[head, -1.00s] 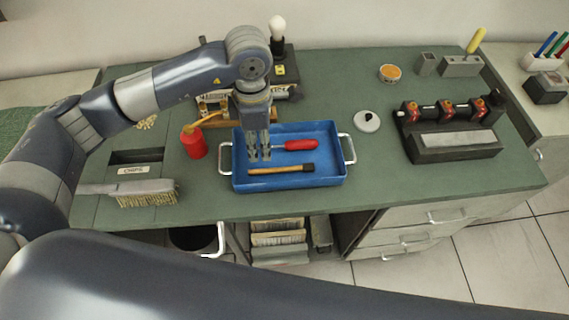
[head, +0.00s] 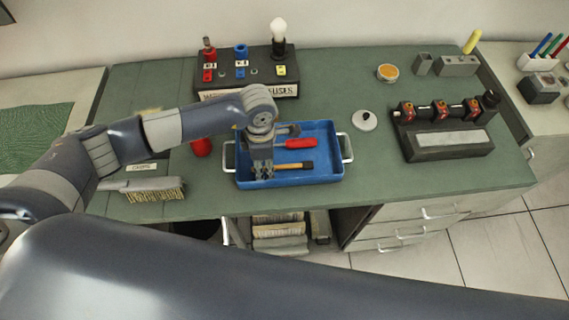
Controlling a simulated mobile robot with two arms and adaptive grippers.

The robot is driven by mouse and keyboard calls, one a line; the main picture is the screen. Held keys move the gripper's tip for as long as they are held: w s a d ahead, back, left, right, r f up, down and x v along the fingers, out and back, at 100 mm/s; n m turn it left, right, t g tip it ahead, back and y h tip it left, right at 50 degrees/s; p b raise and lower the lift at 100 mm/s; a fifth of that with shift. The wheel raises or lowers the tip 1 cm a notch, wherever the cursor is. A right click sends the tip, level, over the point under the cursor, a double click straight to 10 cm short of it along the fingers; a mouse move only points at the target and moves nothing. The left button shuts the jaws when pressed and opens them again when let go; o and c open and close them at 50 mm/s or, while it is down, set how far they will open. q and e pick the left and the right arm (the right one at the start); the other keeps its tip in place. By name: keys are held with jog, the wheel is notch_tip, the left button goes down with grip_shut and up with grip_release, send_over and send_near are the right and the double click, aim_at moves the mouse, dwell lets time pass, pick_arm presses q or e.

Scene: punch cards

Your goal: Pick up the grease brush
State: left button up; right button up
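The small brush (head: 294,166), with a wooden handle and a dark right end, lies in the front part of the blue tray (head: 322,179). I take it as the grease brush. My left gripper (head: 263,174) points down into the tray, its fingers at the brush's left part and hiding it. The fingers look apart; whether they touch the brush cannot be told. My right gripper is out of view.
A red-handled tool (head: 300,143) lies just behind the brush. A red can (head: 201,147) and a larger bristle brush (head: 150,189) are to the left. A white lidded item (head: 365,120) and a dark rack (head: 447,140) stand to the right.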

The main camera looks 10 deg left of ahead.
pick_arm(q)
grip_shut()
